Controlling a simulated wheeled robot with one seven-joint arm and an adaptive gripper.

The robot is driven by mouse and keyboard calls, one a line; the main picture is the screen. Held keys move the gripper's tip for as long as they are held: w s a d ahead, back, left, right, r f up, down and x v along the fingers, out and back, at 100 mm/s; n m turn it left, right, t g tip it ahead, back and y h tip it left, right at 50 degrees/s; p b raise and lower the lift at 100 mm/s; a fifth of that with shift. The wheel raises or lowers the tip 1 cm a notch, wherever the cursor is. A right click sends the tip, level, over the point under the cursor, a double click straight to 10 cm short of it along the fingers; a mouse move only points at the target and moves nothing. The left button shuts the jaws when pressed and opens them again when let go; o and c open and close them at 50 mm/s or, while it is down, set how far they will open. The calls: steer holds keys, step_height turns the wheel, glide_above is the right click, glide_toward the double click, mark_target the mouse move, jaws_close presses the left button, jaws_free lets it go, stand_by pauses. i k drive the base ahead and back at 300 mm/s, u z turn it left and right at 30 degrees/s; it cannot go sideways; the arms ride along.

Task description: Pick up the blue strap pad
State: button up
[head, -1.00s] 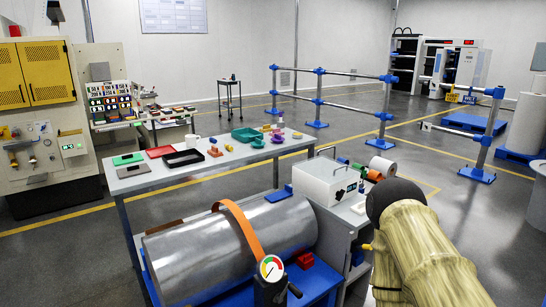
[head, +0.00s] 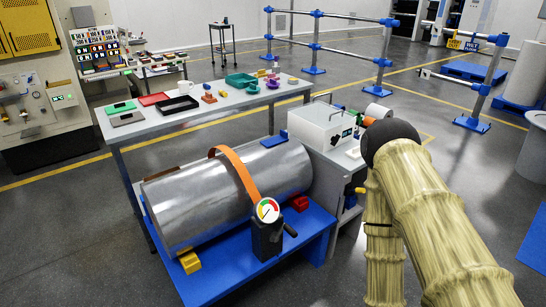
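A small blue block (head: 272,141) shows at the back edge of the large grey metal cylinder (head: 225,198), near its right end. It may be the blue strap pad, but it is too small to be sure. An orange strap (head: 240,172) arches over the cylinder and comes down at a dial gauge (head: 267,210). The cylinder lies on a blue bench top (head: 235,280). My arm, with a dark rounded joint, fills the right side. My gripper is not in view.
A red block (head: 299,203) and a yellow block (head: 190,263) sit beside the cylinder. A white bin (head: 322,128) stands to the right. A grey table (head: 215,112) behind holds trays and small parts. Blue-footed rails (head: 345,55) stand behind, with open floor around.

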mark_target(282, 138)
steer(key=z, duration=0.6)
steer(key=i, duration=1.25)
steer(key=u, duration=0.1)
